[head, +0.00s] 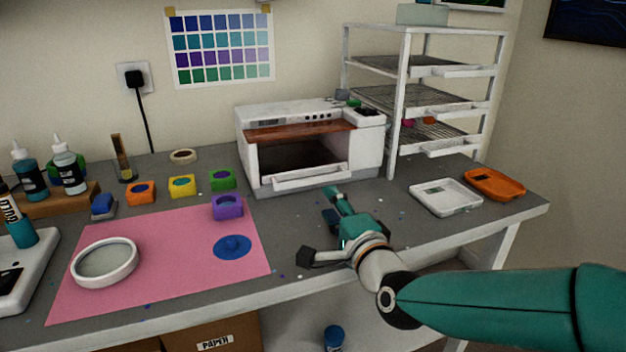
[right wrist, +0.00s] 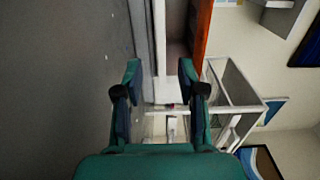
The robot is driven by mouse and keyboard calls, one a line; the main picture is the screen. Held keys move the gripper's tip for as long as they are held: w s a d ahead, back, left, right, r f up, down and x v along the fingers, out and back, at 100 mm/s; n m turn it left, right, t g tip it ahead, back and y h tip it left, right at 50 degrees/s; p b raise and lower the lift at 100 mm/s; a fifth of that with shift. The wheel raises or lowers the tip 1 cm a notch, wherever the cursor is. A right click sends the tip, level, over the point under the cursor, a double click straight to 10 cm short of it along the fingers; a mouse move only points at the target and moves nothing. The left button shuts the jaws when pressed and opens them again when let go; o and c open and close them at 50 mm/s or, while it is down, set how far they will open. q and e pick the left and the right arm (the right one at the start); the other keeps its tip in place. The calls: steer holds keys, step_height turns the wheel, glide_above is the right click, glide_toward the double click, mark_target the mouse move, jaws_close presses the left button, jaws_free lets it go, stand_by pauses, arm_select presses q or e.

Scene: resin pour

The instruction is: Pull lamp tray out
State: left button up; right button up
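The white curing lamp (head: 252,160) stands at the back middle of the grey table. Its front is open, showing a dark chamber under a brown-orange panel. The white lamp tray (head: 310,178) shows at the bottom of that opening, with a handle bar along its front. My right gripper (head: 320,226) is in front of the lamp, apart from the tray in the head view. In the right wrist view its two fingers (right wrist: 158,82) are spread, with a white edge of the lamp beyond them. I see nothing held. My left gripper is not in view.
A white wire rack (head: 397,105) stands right of the lamp. A white tray (head: 446,197) and an orange tray (head: 494,184) lie on the right. A pink mat (head: 180,275) with a round white dish and several coloured moulds are at left. Grey table between mat and trays is mostly free.

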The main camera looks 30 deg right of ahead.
mark_target(314, 182)
steer(key=p+x, duration=0.1)
steer(key=x, duration=0.9)
steer(key=shift+w+d, duration=0.15)
jaws_close()
